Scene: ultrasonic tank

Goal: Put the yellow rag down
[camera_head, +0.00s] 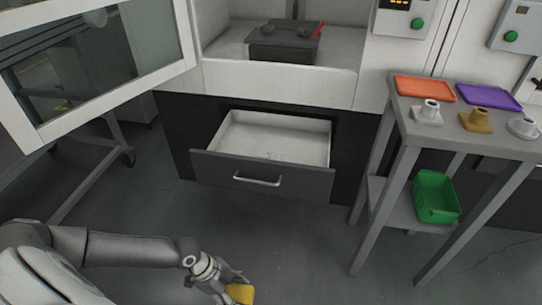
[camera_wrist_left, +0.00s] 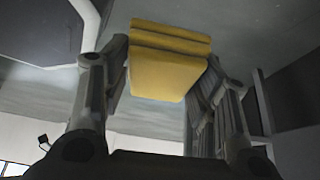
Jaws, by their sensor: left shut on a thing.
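The yellow rag (camera_head: 240,293) shows at the bottom of the head view, at the end of my left arm. In the left wrist view the folded rag (camera_wrist_left: 168,72) sits between the two fingers of my left gripper (camera_wrist_left: 165,75), which is shut on it. The rag is held in the air, with the floor behind it in the head view. My left gripper is mostly cut off by the bottom edge of the head view. My right gripper is not in view.
An open, empty-looking drawer (camera_head: 262,178) stands ahead under the white cabinet, with a dark box (camera_head: 283,46) above. At right, a grey side table (camera_head: 462,136) carries an orange tray (camera_head: 424,89), a purple tray (camera_head: 487,97) and small fittings. A green bin (camera_head: 435,196) sits on its lower shelf.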

